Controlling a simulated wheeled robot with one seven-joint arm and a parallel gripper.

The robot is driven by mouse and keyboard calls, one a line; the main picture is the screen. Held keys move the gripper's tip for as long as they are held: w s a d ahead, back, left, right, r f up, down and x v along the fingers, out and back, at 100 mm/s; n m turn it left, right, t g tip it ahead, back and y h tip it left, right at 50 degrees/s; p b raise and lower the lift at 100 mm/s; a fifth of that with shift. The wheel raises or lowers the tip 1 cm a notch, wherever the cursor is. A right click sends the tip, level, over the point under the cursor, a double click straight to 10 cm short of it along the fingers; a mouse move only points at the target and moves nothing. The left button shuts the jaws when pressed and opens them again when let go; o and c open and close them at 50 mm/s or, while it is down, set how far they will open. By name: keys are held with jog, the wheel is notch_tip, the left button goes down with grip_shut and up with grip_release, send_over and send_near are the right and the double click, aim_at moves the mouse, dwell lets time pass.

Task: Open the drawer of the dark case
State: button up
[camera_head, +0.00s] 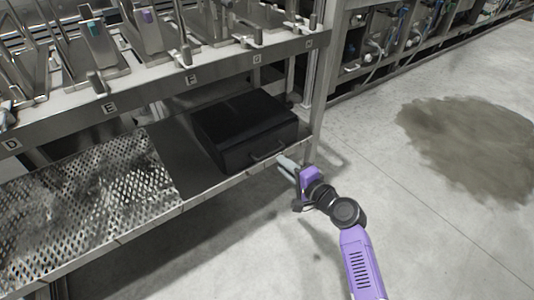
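The dark case (245,120) is a black box on the lower shelf, near its right end. Its front faces the shelf's front edge and carries a thin dark handle (267,155). The drawer front looks flush with the case. My gripper (284,163), with pale fingers on a purple and black wrist, is just right of the handle at the shelf edge. The fingertips are close to the handle; I cannot tell whether they touch it. The gap between the fingers is too small to make out.
The case stands on a dark flat panel (182,160). Perforated metal shelf (85,215) lies to the left. A metal upright (322,85) stands right of the case. Above runs a rail (150,98) with lettered labels. The floor at right is open, with a dark stain (468,140).

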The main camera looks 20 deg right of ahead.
aim_at(268, 154)
jog(key=b+x, duration=0.1)
jog(key=x, duration=0.1)
jog(key=b+x, duration=0.1)
jog(key=x, duration=0.2)
jog(key=b+x, duration=0.1)
jog(key=x, duration=0.1)
jog(key=shift+w+a, duration=0.2)
jog(key=shift+a, duration=0.3)
grip_shut()
jog(key=shift+f, duration=0.1)
dwell(1.0)
